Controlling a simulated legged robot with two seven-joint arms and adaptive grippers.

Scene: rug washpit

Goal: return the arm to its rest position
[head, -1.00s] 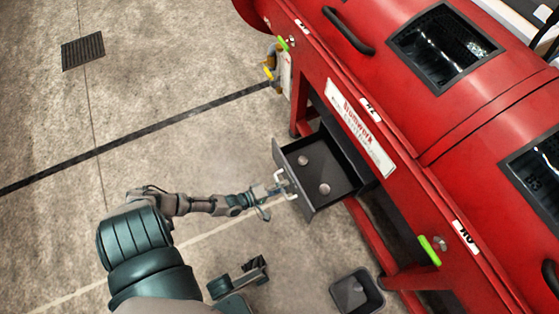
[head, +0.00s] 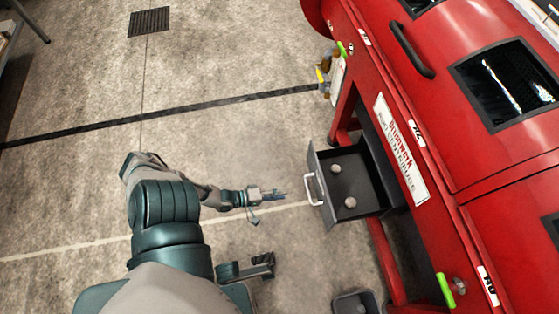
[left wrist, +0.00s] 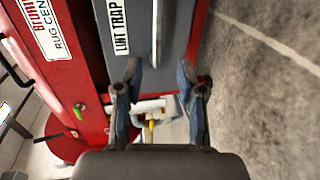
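My left arm reaches in from the lower left of the head view. Its gripper (head: 278,194) is apart from the handle (head: 313,188) of a pulled-out dark drawer (head: 372,205), with a small gap between them. In the left wrist view the two fingers of the gripper (left wrist: 160,78) are spread with nothing held. Beyond them is the grey drawer front (left wrist: 178,35), labelled LINT TRAP, with its bar handle (left wrist: 156,30).
The drawer holds two round greyish lumps (head: 350,202) and juts from the red machine (head: 460,130) on the right. A dark bin (head: 345,304) stands on the floor below it. Concrete floor left of the drawer is clear. A floor grate (head: 149,21) lies at upper left.

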